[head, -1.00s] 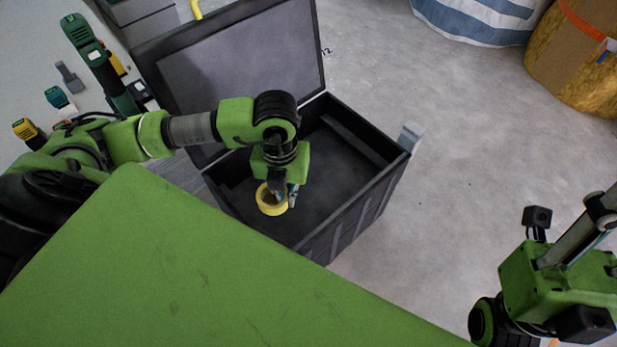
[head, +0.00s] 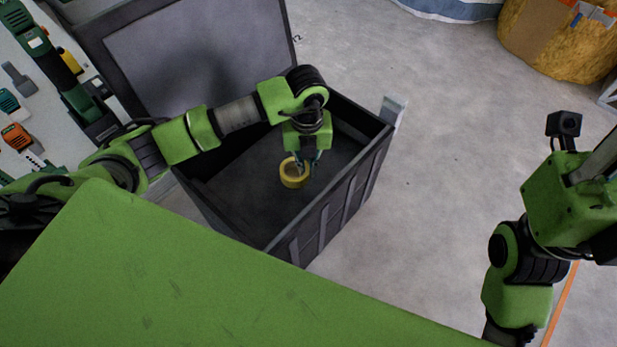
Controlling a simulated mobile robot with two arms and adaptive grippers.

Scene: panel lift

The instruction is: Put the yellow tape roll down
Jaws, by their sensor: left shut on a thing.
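My left gripper (head: 304,166) points down over the box and is shut on the roll's right side. I cannot tell how far the roll is above the box floor. My right arm is at the right edge of the view, and its gripper's fingers do not show.
The box's raised lid (head: 195,55) stands behind my left arm. Power tools (head: 62,75) lie on a pale surface at the left. A yellow wrapped roll (head: 548,40) and a blue and white bag (head: 450,8) are at the top right. The floor right of the box is clear.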

